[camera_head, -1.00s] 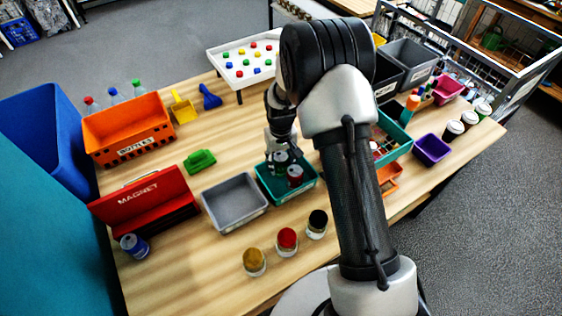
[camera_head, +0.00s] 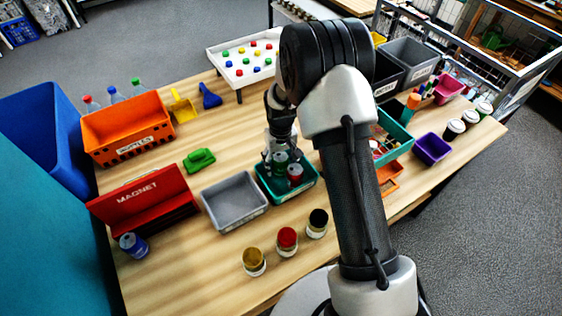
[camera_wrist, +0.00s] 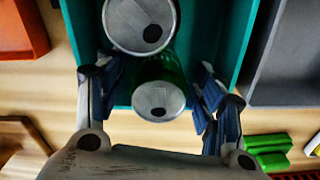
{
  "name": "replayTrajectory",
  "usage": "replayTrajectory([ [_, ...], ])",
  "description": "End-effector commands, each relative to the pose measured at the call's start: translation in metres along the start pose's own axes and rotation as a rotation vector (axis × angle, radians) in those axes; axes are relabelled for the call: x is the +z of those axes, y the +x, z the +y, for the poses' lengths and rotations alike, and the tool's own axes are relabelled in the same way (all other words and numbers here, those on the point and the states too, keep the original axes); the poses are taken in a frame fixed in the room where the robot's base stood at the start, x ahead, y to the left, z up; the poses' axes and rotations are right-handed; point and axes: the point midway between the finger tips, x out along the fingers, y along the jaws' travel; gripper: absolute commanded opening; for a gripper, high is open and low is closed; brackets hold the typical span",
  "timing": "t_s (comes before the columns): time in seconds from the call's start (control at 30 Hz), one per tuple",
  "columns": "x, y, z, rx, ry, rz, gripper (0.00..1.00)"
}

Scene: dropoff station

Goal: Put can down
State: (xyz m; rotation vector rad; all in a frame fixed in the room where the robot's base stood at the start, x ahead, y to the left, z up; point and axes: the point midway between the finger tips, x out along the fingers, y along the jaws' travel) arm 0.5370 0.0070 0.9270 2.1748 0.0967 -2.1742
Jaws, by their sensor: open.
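A green can (camera_head: 280,162) stands upright in the teal tray (camera_head: 303,192), close beside a red can (camera_head: 296,173). My gripper (camera_head: 281,155) is over the tray, with its fingers on either side of the green can. In the wrist view the silver top of the green can (camera_wrist: 159,92) lies between the spread fingers of my gripper (camera_wrist: 163,105). Gaps show on both sides, so it is open. The can bases are hidden.
A grey tray (camera_head: 235,205) adjoins on the left, with a red magnet box (camera_head: 145,200) and a blue can (camera_head: 133,245) farther left. Several jars, including a red-lidded jar (camera_head: 287,241), stand in front. A green block (camera_head: 200,160) lies behind the grey tray.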

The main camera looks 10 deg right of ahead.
Motion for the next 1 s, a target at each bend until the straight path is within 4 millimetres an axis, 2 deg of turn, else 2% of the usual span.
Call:
replayTrajectory([
  [0.17,-0.001,-0.019,0.0,0.0,0.0,0.003,0.62],
  [0.4,-0.001,-0.073,0.0,0.0,0.0,0.005,0.62],
  [0.6,-0.001,-0.11,0.0,0.0,0.0,0.003,0.62],
  [0.87,0.003,-0.139,0.0,0.001,0.002,0.01,0.62],
  [0.97,0.013,-0.17,0.0,0.003,0.007,0.039,0.62],
  [1.0,0.02,-0.186,0.0,0.004,0.011,0.055,0.62],
])
